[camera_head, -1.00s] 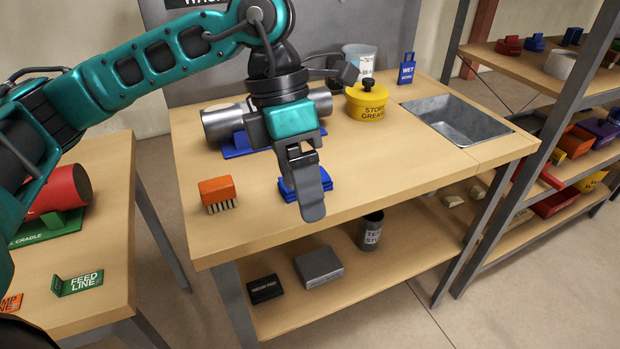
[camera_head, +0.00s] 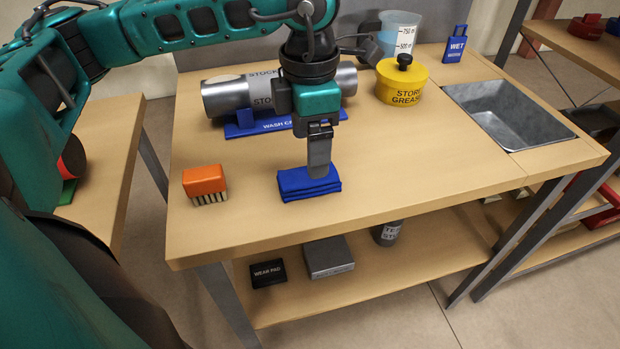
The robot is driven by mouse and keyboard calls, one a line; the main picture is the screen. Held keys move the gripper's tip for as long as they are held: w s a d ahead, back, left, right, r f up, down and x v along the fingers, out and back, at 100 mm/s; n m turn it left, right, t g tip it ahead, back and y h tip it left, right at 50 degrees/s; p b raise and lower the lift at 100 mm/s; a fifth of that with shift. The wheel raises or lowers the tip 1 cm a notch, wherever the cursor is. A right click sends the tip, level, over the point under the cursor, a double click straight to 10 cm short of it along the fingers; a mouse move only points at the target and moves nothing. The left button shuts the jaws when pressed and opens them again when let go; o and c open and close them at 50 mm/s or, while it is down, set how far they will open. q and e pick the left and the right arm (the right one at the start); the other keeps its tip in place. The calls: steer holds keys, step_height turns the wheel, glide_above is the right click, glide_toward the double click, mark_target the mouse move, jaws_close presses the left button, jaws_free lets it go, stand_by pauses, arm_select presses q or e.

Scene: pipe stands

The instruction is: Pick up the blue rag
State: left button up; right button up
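The blue rag (camera_head: 296,186) lies folded in a flat stack near the front of the wooden workbench. My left gripper (camera_head: 319,168) comes in from the upper left and points down at the rag. Its near finger covers part of the rag's far right side, with the tip at or just above the top layer. The fingers line up one behind the other from this side, so the gap between them is hidden. I cannot tell whether they touch the rag. My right gripper is not in view.
An orange brush (camera_head: 205,181) stands left of the rag. Behind are a steel cylinder (camera_head: 228,98) on a blue cradle (camera_head: 243,129), a yellow grease pot (camera_head: 401,84) and a clear measuring jug (camera_head: 399,35). A metal basin (camera_head: 508,117) is set in at right. The bench around the rag's front is clear.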

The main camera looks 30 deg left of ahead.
arm_select(q)
steer(key=shift+s+f, duration=0.1)
steer(key=shift+f, duration=2.65)
steer(key=shift+c, duration=0.3)
steer(key=shift+d, duration=0.1)
steer(key=c, duration=1.1)
